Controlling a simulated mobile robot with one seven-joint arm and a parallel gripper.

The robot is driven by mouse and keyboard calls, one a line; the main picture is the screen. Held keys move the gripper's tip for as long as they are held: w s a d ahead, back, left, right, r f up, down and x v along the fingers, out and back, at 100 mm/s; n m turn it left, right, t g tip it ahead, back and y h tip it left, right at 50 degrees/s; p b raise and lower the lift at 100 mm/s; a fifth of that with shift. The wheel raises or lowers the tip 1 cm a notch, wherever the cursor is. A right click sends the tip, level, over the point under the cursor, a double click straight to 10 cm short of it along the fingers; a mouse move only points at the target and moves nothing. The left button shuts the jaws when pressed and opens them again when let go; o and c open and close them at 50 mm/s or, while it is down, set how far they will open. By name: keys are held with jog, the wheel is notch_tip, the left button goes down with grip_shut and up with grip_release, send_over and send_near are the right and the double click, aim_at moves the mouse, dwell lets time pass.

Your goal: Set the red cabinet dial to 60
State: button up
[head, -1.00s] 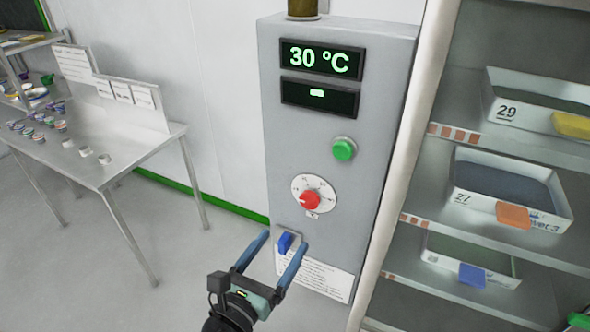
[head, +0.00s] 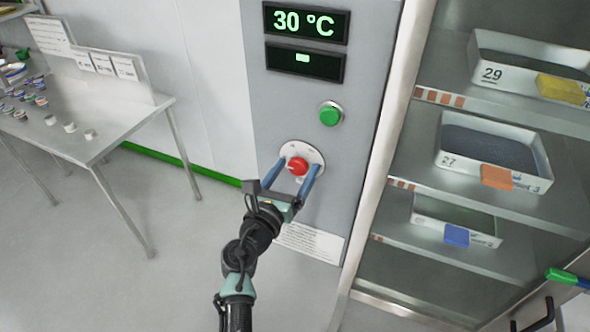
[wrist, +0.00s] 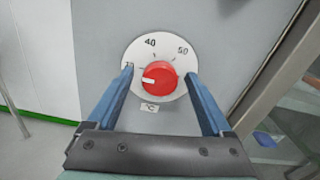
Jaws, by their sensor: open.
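The red dial (head: 297,166) sits on a round white scale plate (head: 314,155) on the front of the grey cabinet (head: 283,115). In the wrist view the red dial (wrist: 158,78) has a white pointer mark facing left, and 40 and 50 are readable on the scale. The cabinet's upper display (head: 305,22) reads 30 °C. My gripper (head: 290,174) is open, its two blue fingers on either side of the dial. In the wrist view my gripper (wrist: 160,80) shows gaps between both fingers and the dial. The fingers cover part of the scale.
A green button (head: 330,115) is above the dial, and a paper label (head: 310,243) is below it. A shelf rack with trays, including tray 27 (head: 445,150), stands close at right. A steel table (head: 100,140) with small cups is at left.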

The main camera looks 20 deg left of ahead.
grip_shut()
dwell(0.5)
